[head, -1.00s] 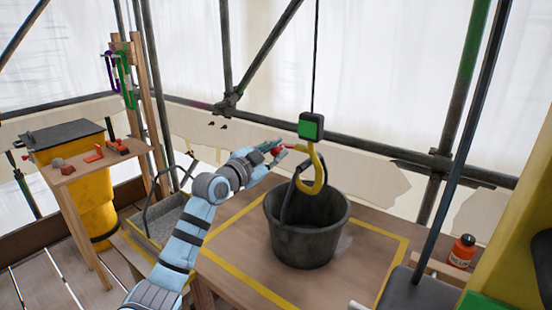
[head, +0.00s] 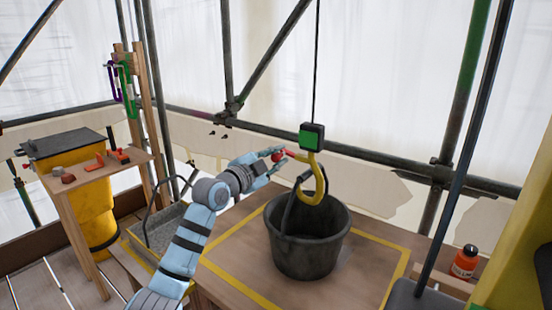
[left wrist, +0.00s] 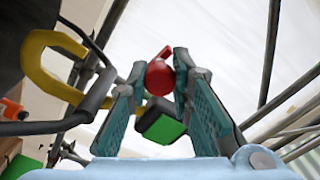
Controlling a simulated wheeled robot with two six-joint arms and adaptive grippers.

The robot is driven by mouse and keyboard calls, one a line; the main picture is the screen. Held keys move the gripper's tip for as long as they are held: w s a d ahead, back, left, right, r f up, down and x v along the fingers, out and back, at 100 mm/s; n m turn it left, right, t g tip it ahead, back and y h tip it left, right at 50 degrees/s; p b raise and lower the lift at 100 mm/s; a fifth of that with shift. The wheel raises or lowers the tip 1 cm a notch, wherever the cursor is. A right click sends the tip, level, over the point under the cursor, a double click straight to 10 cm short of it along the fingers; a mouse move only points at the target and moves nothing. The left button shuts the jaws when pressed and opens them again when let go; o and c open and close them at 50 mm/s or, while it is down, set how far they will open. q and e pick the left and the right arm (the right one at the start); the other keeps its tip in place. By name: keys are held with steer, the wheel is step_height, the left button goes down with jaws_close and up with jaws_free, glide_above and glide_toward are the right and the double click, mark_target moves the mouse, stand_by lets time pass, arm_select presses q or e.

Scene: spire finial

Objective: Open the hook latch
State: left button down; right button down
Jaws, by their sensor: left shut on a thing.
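A yellow hook (head: 320,184) hangs below a dark block with a green face (head: 312,134) on a thin line. The black bucket's (head: 305,255) handle (head: 291,212) passes up at the hook, and the bucket stands on the table. My left gripper (head: 278,160) is just left of the hook and shut on the red latch knob (head: 277,155). In the left wrist view the red knob (left wrist: 159,78) sits between the fingertips, with the hook (left wrist: 42,62) to the left and the green face (left wrist: 163,129) below. The latch's joint is hard to make out. My right gripper is not in view.
The wooden table (head: 232,268) has a yellow tape border. A grey tray (head: 158,238) stands left of it, and a small wooden stand (head: 100,166) holds red parts. An orange bottle (head: 464,262) is at right. Scaffold tubes run behind the hook.

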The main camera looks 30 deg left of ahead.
arm_select(q)
steer(key=c, duration=1.4)
jaws_free()
steer(key=s, duration=0.4)
steer(key=s+a, duration=0.1)
steer(key=s, duration=0.6)
steer(key=shift+s+a, duration=0.3)
steer(key=shift+s, duration=0.1)
